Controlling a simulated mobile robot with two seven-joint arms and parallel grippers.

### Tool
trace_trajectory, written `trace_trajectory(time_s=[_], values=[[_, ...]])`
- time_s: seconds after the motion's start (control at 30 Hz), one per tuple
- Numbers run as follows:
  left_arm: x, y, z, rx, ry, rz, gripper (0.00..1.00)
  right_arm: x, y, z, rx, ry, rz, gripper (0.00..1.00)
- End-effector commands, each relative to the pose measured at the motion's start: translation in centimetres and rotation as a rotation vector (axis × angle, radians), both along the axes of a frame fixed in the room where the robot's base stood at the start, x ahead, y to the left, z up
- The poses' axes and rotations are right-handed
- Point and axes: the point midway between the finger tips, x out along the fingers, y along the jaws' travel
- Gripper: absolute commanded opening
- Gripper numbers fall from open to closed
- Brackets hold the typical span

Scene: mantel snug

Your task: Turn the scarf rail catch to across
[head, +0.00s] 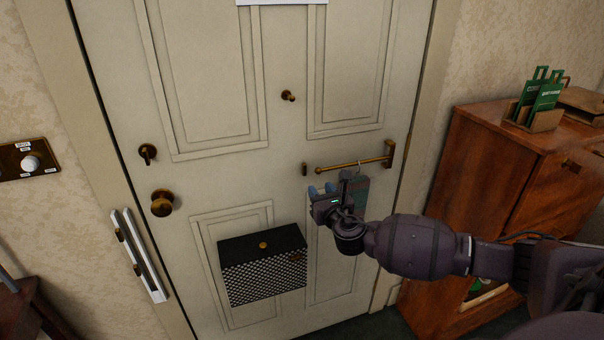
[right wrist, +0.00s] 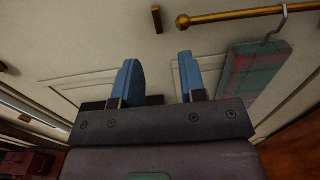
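The scarf rail (head: 350,163) is a brass rod across the cream door, held by a bracket (head: 390,153) at its right end. The small brass catch (head: 304,169) sits on the door just beyond the rail's left end, its long side about upright. It also shows in the right wrist view (right wrist: 156,19), apart from the rail (right wrist: 230,16). A plaid scarf (right wrist: 252,75) hangs from the rail on a hook. My right gripper (head: 321,189) is open and empty, below the catch and left of the scarf. In the wrist view, its blue fingers stand apart. My left gripper is not in view.
A black box with a chequered front (head: 262,262) is on the door below. A door knob (head: 162,203), a latch (head: 147,153) and a peg (head: 288,96) stick out. A wooden cabinet (head: 480,170) stands at right. A switch plate (head: 28,160) is at left.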

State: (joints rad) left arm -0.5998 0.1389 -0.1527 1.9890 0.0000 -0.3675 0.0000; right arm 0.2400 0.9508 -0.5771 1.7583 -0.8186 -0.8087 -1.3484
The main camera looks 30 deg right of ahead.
Motion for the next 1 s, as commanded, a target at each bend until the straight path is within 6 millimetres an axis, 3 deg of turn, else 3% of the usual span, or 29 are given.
trace_trajectory(time_s=[0.17,0.6,0.8,1.0], values=[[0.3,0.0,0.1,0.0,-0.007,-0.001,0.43,1.7,-0.3,0.0,0.0,-0.001,0.0,0.38],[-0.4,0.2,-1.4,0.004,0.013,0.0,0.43,8.6,-1.9,-0.1,0.003,0.0,0.001,0.38],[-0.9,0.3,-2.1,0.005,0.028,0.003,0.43,10.1,-2.3,-0.1,0.003,0.001,0.002,0.38],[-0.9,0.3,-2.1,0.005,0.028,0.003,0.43,10.3,-2.4,0.0,0.004,0.001,0.003,0.38]])
